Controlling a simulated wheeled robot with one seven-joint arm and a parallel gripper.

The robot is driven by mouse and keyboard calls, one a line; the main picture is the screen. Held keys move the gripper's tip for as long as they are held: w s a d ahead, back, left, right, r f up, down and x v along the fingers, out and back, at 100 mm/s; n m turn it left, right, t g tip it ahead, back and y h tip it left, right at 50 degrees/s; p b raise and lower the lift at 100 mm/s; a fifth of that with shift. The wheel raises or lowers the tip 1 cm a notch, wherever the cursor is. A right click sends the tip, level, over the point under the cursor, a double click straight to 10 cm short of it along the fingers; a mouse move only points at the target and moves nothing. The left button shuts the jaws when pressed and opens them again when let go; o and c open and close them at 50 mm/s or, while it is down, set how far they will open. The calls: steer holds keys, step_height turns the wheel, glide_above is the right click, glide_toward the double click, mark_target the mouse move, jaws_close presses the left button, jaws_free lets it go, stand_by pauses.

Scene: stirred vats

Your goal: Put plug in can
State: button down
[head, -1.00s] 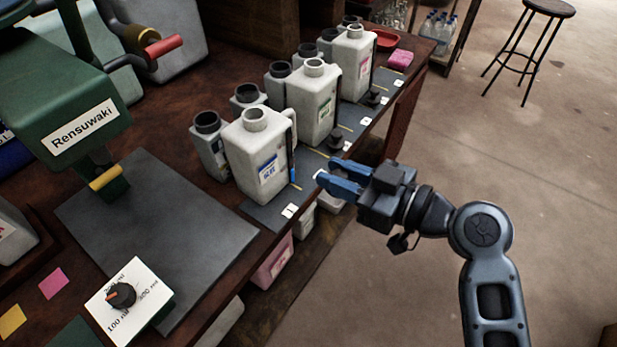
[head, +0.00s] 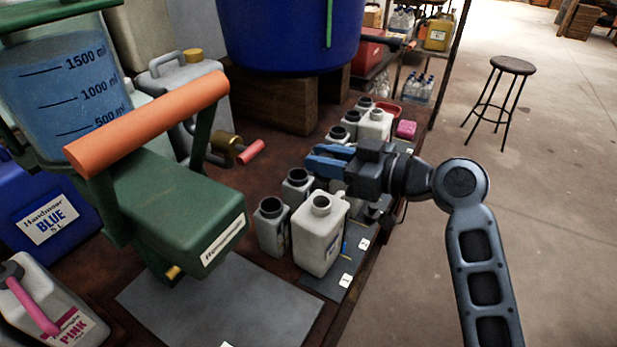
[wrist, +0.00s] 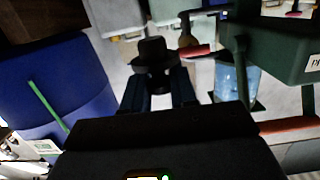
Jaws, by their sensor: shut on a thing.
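My gripper (head: 322,161) is raised above the row of cans, its blue fingers pointing left. In the wrist view a dark, round plug (wrist: 155,50) sits between the fingertips, and the gripper is shut on it. In the head view the plug cannot be made out. The nearest pale can (head: 318,240) stands upright with an uncovered mouth, below the gripper and towards the camera. Another pale can (head: 375,126) stands farther back. A can between them is mostly hidden behind my gripper. Narrower cans with dark mouths (head: 271,232) stand to their left.
A green dispenser with an orange handle (head: 150,122) stands at the left. A large blue drum (head: 285,35) sits on wooden blocks at the back. A dark mat (head: 225,305) lies bare in front. A stool (head: 512,66) stands on the open floor at right.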

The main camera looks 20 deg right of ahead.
mark_target(322, 180)
steer(key=shift+w+a, duration=0.15)
steer(key=shift+a, duration=0.1)
steer(key=shift+a+f+b, duration=0.1)
steer(key=shift+f+b, duration=1.45)
steer(key=shift+f, duration=0.85)
steer(key=shift+f+b, duration=0.9)
steer(key=shift+b, duration=0.05)
steer(key=shift+f+b, duration=0.4)
steer(key=shift+b, duration=0.35)
steer(key=c, duration=0.8)
jaws_free()
steer(key=shift+o, duration=0.2)
steer(key=o, duration=0.5)
